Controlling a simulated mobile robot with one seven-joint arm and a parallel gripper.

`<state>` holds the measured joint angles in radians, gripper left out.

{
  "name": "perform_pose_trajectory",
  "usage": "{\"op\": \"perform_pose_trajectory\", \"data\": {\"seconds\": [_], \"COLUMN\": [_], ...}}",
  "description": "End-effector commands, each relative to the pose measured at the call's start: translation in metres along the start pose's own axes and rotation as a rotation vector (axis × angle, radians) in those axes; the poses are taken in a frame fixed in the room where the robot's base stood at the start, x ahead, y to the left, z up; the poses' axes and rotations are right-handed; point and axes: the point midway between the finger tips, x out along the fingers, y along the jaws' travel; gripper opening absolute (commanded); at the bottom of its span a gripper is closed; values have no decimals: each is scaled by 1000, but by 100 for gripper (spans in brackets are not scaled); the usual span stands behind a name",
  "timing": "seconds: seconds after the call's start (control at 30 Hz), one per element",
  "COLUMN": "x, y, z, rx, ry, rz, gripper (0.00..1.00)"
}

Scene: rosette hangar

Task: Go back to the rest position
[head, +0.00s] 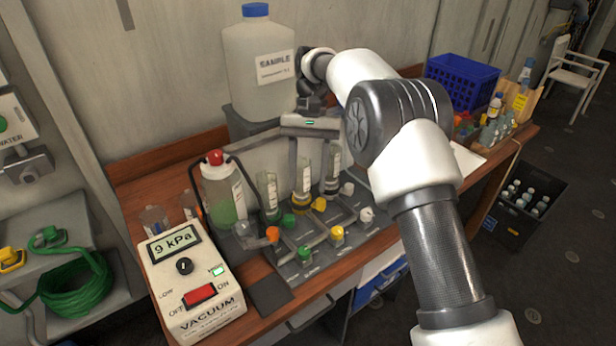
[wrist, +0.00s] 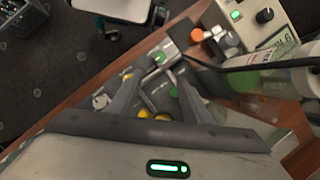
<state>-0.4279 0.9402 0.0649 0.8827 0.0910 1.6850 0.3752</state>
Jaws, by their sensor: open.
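My gripper (head: 312,172) is over the filter manifold on the wooden bench, its fingers pointing down beside the clear cylinders. In the wrist view, the fingers of my gripper (wrist: 158,88) are apart, with valves and the manifold visible between and beyond them. I see nothing held. The manifold (head: 322,252) carries several clear cylinders and green, yellow, orange and white valve knobs. One cylinder (head: 302,185) has yellowish liquid at its bottom. My fingers overlap the cylinders in the picture, and I cannot tell whether they touch.
A white sample jug (head: 258,62) stands behind the manifold. A bottle with green liquid (head: 224,197) and a vacuum box (head: 187,280) reading 9 kPa stand left. A blue crate (head: 461,82) is at the back right. A dark bottle crate (head: 527,207) sits on the floor.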

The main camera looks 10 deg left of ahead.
Motion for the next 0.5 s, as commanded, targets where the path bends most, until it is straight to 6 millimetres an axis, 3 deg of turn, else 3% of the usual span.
{"op": "perform_pose_trajectory", "data": {"seconds": [0.27,0.37,0.5], "x": [-2,-18,-62], "y": [1,10,43], "z": [1,7,34], "rx": [0,2,8], "ry": [3,30,123], "rz": [-1,-10,-34], "gripper": [44,44,44]}}
